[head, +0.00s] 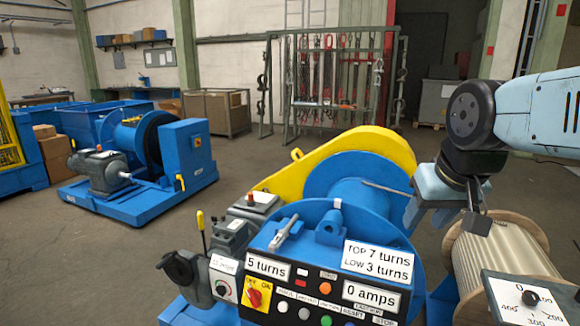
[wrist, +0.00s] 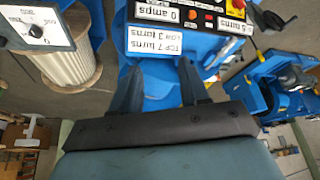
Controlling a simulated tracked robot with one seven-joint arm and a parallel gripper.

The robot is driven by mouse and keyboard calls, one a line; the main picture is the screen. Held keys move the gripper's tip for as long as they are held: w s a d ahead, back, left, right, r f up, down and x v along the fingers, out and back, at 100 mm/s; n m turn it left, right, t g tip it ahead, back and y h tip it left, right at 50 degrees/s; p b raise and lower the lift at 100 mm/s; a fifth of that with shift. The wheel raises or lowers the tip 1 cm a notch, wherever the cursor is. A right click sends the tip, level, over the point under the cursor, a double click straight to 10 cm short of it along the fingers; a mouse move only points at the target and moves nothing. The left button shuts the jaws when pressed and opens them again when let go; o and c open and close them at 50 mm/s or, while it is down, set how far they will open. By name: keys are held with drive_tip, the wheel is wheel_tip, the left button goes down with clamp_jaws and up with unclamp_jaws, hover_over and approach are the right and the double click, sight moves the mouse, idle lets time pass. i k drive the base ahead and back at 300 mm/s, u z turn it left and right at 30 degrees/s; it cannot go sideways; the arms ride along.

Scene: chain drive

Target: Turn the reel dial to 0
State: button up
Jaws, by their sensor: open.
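The reel dial is a small black knob (head: 530,298) on a white plate marked 0, 200, 300 and 400. It sits at the lower right of the head view, in front of the rope reel. The dial plate (head: 512,313) is cut off by the frame edge. The knob also shows upside down at the upper left of the wrist view (wrist: 37,31). I cannot tell which number it points to. My gripper (head: 445,217) is open and empty, above and behind the dial and apart from it. Its two fingers (wrist: 158,78) point toward the blue winch in the wrist view.
The blue winch drum (head: 352,185) with its yellow guard stands left of my gripper. Its control panel (head: 320,290) reads 5 turns and 0 amps. The pale rope reel (head: 490,255) is below my gripper. A second blue machine (head: 150,160) stands farther left, with open floor between.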

sight(530, 298)
drive_tip(key=u, duration=1.75)
drive_tip(key=i, duration=0.1)
drive_tip(key=z, duration=3.2)
